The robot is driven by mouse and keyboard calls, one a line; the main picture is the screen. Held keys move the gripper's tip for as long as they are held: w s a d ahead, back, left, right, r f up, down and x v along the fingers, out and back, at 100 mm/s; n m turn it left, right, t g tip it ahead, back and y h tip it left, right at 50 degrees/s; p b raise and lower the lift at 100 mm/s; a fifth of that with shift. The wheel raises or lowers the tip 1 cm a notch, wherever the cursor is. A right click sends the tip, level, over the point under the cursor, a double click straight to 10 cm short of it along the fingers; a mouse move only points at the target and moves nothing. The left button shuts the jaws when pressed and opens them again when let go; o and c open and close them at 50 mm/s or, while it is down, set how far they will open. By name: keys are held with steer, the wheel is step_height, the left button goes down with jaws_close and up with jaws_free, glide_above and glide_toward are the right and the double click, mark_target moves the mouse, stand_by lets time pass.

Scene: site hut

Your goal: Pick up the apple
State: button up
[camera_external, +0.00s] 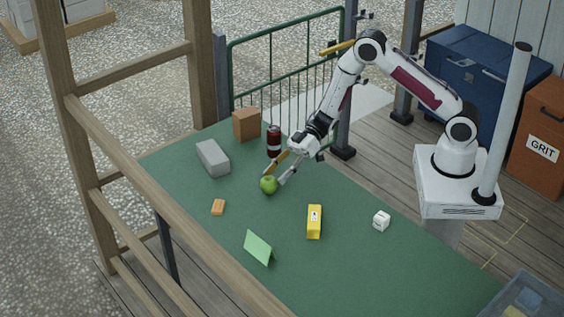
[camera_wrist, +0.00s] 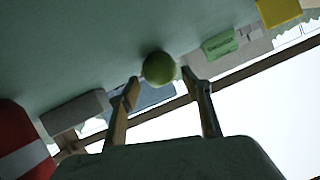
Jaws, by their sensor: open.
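A green apple (camera_external: 268,185) sits on the green table (camera_external: 300,270), towards its far side. My gripper (camera_external: 278,176) is just above and beside the apple, on its right in the external view, with its fingers apart. In the wrist view the apple (camera_wrist: 159,69) lies just beyond the fingertips and roughly centred on the gap of my gripper (camera_wrist: 163,80). The fingers are open and nothing is held. I cannot tell whether a fingertip touches the apple.
A dark red bottle-like object (camera_external: 273,141) stands close behind my gripper, near a brown box (camera_external: 246,124). A grey block (camera_external: 212,158), an orange block (camera_external: 218,207), a green folded card (camera_external: 258,247), a yellow box (camera_external: 314,221) and a white cube (camera_external: 381,221) are spread around.

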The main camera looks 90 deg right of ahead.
mark_target(270, 183)
steer(key=shift+x, duration=2.2)
steer(key=shift+f, duration=0.15)
steer(key=c, duration=1)
